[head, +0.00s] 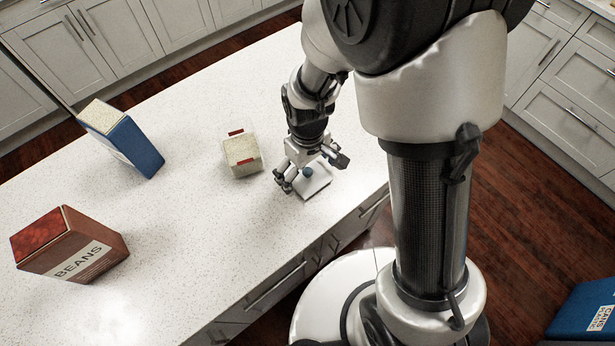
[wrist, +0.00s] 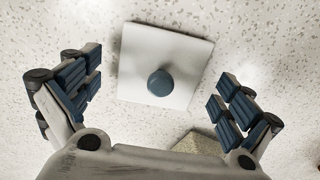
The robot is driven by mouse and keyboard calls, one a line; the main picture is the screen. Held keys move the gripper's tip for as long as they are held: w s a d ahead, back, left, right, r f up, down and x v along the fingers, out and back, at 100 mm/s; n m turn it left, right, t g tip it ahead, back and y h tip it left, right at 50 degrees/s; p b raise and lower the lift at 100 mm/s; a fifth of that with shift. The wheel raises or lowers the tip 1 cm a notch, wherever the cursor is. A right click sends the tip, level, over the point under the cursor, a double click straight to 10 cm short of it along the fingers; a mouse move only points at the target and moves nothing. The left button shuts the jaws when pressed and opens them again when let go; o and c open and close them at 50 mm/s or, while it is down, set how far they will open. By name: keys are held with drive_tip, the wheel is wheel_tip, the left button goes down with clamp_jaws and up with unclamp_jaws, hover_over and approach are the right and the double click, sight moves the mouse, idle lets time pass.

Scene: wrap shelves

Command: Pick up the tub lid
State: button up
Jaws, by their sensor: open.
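The tub lid (head: 317,184) is a flat white square with a round blue knob, lying on the speckled white counter near its front edge. In the wrist view the lid (wrist: 133,72) lies flat, with its knob (wrist: 160,83) between and a little beyond my fingers. My gripper (head: 307,178) is above the lid, with its fingers spread to either side. In the wrist view my gripper (wrist: 158,95) is open and empty. Part of the lid is hidden by my gripper in the head view.
A small beige box (head: 242,156) with red marks stands left of my gripper; its corner (wrist: 198,144) shows in the wrist view. A blue box (head: 130,145) and a brown BEANS box (head: 72,250) stand farther left. The counter (head: 180,215) between them is clear.

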drive_tip(key=shift+c, duration=0.3)
drive_tip(key=c, duration=1)
